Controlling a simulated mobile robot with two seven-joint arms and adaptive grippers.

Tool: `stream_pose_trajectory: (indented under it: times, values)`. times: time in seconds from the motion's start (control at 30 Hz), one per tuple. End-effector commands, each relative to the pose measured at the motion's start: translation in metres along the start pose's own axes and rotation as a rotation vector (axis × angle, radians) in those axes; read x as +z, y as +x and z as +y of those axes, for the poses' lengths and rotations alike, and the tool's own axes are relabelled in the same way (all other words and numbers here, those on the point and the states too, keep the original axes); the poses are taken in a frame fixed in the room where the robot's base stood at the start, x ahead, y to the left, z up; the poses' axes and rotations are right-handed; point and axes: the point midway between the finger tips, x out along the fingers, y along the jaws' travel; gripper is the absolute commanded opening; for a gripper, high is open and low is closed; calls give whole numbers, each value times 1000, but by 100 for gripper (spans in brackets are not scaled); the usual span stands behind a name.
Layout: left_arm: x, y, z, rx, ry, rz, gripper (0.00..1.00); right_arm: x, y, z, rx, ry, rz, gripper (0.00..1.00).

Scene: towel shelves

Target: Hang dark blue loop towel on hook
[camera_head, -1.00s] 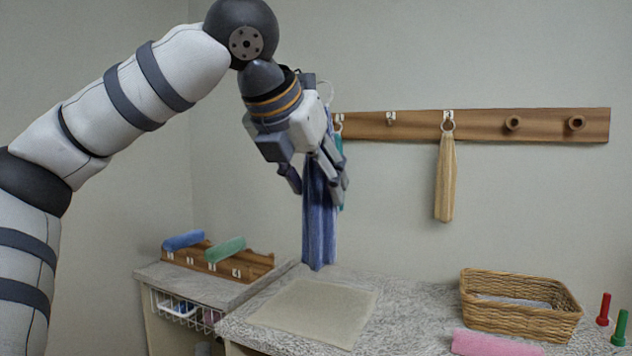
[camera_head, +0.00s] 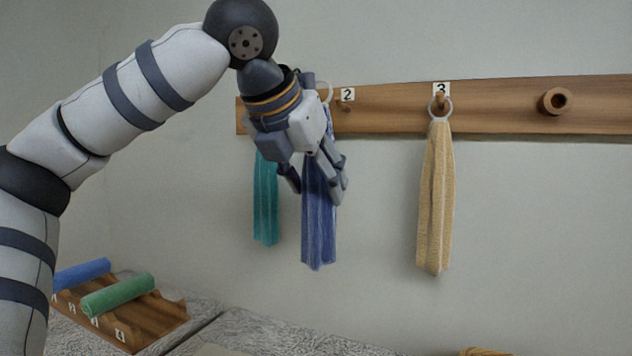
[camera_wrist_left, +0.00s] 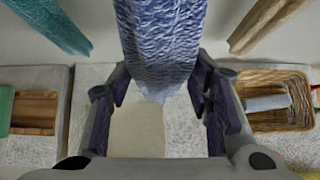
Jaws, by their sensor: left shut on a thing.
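My left gripper (camera_head: 315,188) is shut on the dark blue towel (camera_head: 320,235), which hangs straight down from it in front of the rack. Its pale ring (camera_head: 327,92) shows just above the gripper, left of the number 2 peg (camera_head: 344,106). I cannot tell whether the ring touches the peg. In the left wrist view the towel (camera_wrist_left: 160,40) hangs between the fingers of the left gripper (camera_wrist_left: 162,75). The wooden hook rack (camera_head: 500,110) is on the wall, partly hidden by the gripper. My right gripper is not in view.
A teal towel (camera_head: 265,205) hangs left of the blue one; its hook is hidden. A beige towel (camera_head: 435,200) hangs by its ring on peg 3. The peg at right (camera_head: 556,101) is bare. Rolled blue (camera_head: 82,274) and green (camera_head: 118,295) towels lie on a wooden holder (camera_head: 150,325).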

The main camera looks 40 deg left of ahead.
Motion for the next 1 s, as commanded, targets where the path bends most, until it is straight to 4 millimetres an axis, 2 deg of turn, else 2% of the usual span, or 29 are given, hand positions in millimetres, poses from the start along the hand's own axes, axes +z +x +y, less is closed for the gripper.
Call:
stream_pose_trajectory:
  times: [0.9, 1.0]
  values:
    - [42, 50, 0, 0, 0, 0, 17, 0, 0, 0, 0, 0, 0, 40]
    - [45, 61, -1, 3, 1, 8, 17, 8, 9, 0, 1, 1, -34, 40]
